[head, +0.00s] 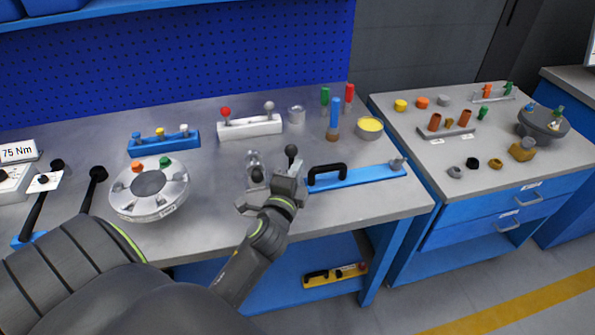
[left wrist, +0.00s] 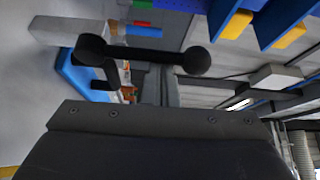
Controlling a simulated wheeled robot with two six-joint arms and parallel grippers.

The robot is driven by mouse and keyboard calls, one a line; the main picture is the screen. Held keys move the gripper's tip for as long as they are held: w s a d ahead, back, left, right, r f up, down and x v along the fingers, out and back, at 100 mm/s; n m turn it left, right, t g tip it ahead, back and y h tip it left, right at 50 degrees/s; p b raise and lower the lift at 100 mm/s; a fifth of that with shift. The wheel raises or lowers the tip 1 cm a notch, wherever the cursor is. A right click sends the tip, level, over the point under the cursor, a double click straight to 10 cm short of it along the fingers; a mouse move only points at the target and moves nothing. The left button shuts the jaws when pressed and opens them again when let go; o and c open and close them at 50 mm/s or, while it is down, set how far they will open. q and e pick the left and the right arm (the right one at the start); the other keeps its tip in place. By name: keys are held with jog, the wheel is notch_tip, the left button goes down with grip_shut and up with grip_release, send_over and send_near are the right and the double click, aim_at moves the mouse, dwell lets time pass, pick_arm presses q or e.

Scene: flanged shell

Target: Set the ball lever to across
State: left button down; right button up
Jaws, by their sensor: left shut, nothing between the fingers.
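The ball lever is a dark bar with a black ball at each end. In the head view one ball (head: 291,150) stands behind my left gripper and another (head: 257,175) shows at its left. In the left wrist view the lever (left wrist: 150,56) lies across the upper middle, just beyond the gripper's dark body. My left gripper (head: 283,182) is shut and empty, close to the lever; I cannot tell whether it touches. It hides the lever's middle and most of its mount. A silver fitting (head: 252,157) shows just behind. My right gripper is not in view.
A blue rail (head: 375,175) with a black handle (head: 327,170) lies close at the right. A round grey flanged housing (head: 150,205) stands at the left. A white block (head: 250,128) with two knobbed levers is behind. Bare bench (head: 340,210) lies in front of the rail.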

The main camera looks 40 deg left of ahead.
pick_arm(q)
jog(key=s+a+f+n+b, duration=0.1)
jog(key=b, duration=0.3)
jog(key=s+a+f+n+t+b, duration=0.1)
jog(key=s+a+b, duration=0.1)
jog(key=b, duration=0.2)
jog(key=s+a+f+n+y+b, duration=0.1)
jog(key=s+f+b, duration=0.1)
jog(key=b, duration=0.2)
jog(key=shift+s+a+n+t, duration=0.1)
jog(key=shift+a+n+t, duration=0.1)
jog(key=shift+n+t, duration=0.15)
jog(key=shift+s+a+f, duration=0.1)
jog(key=shift+f, duration=0.15)
dwell(0.4)
dwell(0.5)
